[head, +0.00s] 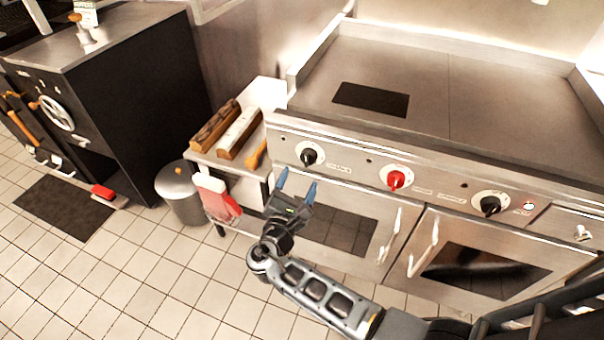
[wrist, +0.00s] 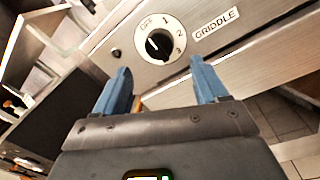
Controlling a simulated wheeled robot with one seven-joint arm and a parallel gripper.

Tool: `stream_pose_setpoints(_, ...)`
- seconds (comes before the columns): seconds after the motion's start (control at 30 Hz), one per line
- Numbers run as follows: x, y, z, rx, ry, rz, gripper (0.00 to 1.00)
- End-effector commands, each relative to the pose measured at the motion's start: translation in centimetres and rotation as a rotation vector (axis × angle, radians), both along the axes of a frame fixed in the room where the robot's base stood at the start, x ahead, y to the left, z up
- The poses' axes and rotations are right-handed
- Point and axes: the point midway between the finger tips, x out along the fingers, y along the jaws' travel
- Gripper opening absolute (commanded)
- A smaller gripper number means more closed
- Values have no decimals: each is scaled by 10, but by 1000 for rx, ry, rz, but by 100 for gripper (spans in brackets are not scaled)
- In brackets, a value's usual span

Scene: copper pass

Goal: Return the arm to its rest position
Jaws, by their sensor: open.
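My gripper (head: 297,187) is in front of the left part of the griddle range in the head view, below a black knob (head: 309,156). Its two blue fingers are apart with nothing between them. In the wrist view my gripper (wrist: 158,88) shows open and empty, and the black knob (wrist: 158,44) on its white dial lies beyond the fingertips. The dial is marked OFF, 1, 2, 3, with a GRIDDLE label to its right. My arm reaches in from the lower right of the head view, partly bent.
The range front has a red knob (head: 396,179), another black knob (head: 490,204) and oven door handles (head: 424,246). A side table (head: 205,158) holds wooden-looking blocks. A bin (head: 180,190) and black cabinet (head: 140,100) stand left. The tiled floor (head: 130,270) is open at lower left.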

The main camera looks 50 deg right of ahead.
Motion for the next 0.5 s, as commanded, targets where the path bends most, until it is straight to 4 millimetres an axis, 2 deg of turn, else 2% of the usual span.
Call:
stream_pose_setpoints(0.13, -4, 8, 0, 0, 0, 1, 72)
stream_pose_setpoints(0.5, -4, 9, 0, 0, 0, 0, 72)
